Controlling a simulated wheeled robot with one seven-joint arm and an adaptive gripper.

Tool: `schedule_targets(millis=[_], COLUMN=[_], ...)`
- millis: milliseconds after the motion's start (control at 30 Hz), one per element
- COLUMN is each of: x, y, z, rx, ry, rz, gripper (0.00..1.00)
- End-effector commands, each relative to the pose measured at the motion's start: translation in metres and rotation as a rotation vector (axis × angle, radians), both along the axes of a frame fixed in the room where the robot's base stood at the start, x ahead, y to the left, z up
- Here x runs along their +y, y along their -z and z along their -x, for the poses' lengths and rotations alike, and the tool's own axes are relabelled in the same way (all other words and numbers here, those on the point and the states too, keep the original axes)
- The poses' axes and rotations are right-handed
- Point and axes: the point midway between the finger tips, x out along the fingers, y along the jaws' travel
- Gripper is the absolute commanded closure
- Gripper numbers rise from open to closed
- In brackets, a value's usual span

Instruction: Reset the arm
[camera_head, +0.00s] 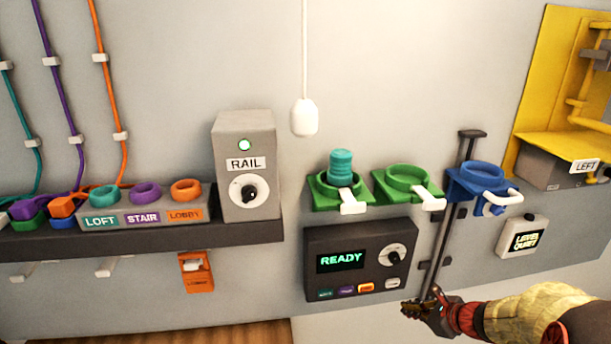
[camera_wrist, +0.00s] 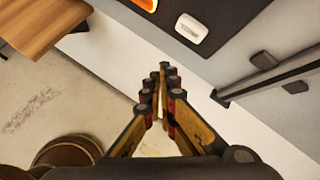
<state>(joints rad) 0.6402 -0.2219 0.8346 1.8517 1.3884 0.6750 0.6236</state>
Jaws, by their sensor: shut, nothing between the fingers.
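My gripper (camera_head: 424,306) is at the lower right in the head view, in front of the wall just below the dark READY panel (camera_head: 318,289). In the wrist view my gripper (camera_wrist: 165,72) has its fingertips together with nothing between them. My arm (camera_head: 530,312) reaches in from the right edge in a yellow sleeve. The gripper's tip overlaps the lower end of the dark vertical rail (camera_head: 447,235) in the picture; I cannot tell if they touch.
Green holders (camera_head: 405,180) and a blue holder (camera_head: 482,180) stick out from the wall, one with a teal cylinder (camera_head: 341,165). A dark shelf (camera_head: 130,238) carries the RAIL box (camera_head: 246,205). A yellow unit (camera_head: 540,110) is at right. A wooden surface (camera_wrist: 40,22) shows in the wrist view.

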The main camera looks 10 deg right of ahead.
Motion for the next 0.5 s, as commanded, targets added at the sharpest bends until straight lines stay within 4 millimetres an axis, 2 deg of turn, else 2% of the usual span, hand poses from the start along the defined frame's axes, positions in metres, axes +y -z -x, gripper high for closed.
schedule_targets(millis=[67,167,367,500], x=[0.007,0.027,0.07,0.102], y=[0.005,0.02,0.009,-0.001], z=[0.007,0.035,0.101,0.154], rx=[0.0,0.027,0.03,0.012], ry=[-0.086,-0.268,-0.775,-1.202], rz=[0.05,0.136,0.418,0.68], gripper=[1.0,1.0,1.0,1.0])
